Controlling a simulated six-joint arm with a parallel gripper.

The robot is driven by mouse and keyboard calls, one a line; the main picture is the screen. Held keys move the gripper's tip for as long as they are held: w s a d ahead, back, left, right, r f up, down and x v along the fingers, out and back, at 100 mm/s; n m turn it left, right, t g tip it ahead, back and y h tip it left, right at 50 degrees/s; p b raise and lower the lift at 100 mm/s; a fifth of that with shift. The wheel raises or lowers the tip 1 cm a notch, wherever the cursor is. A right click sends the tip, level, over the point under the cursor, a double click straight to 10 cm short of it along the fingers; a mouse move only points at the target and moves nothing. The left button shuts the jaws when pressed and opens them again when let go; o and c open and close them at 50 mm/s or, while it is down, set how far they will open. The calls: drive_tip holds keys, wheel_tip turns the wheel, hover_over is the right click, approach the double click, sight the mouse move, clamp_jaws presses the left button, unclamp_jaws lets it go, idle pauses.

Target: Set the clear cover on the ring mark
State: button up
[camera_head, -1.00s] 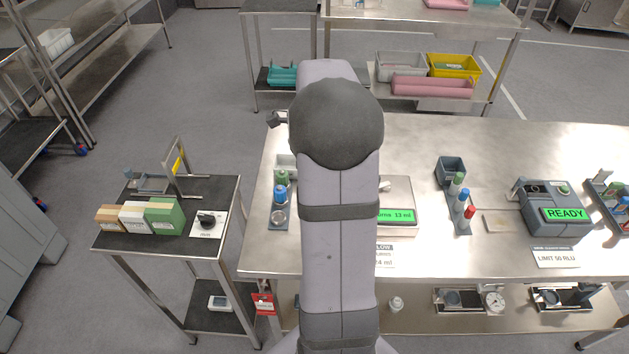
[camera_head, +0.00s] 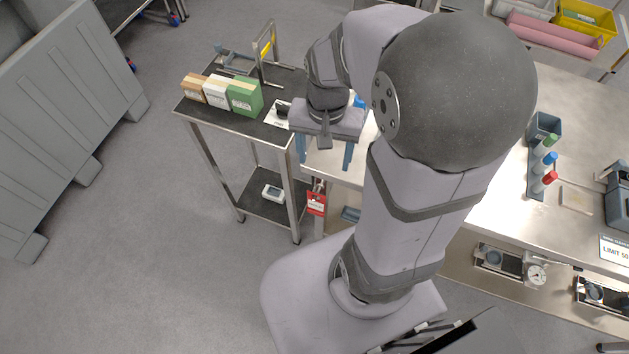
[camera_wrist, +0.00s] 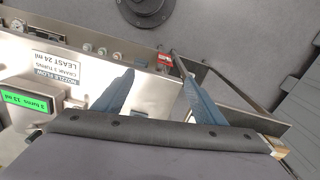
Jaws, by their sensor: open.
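My gripper (camera_head: 325,165) is open and empty, with its blue-grey fingers pointing down over the gap between the small cart and the steel bench's left end. In the wrist view my gripper (camera_wrist: 155,68) shows its two fingers spread apart. I cannot make out a clear cover or a ring mark in the views from now. A white card (camera_head: 278,116) with a dark knob lies on the cart top, partly hidden behind my wrist. My arm hides much of the bench's left part.
The black-topped cart (camera_head: 197,111) holds several boxes, including a green box (camera_head: 245,96), and a metal frame (camera_head: 268,52). A red tag (camera_head: 316,203) hangs at the bench's left end. A tube rack (camera_head: 541,172) stands on the steel bench (camera_head: 590,105).

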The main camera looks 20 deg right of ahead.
drive_tip(key=s+a+f+n, duration=0.1)
drive_tip(key=s+a+n, duration=0.3)
drive_tip(key=n, duration=0.3)
drive_tip(key=shift+s+a+f, duration=0.15)
drive_tip(key=shift+s+f, duration=0.15)
drive_tip(key=shift+f, duration=0.05)
wheel_tip(320, 180, down, 11)
drive_tip(key=b, duration=1.1)
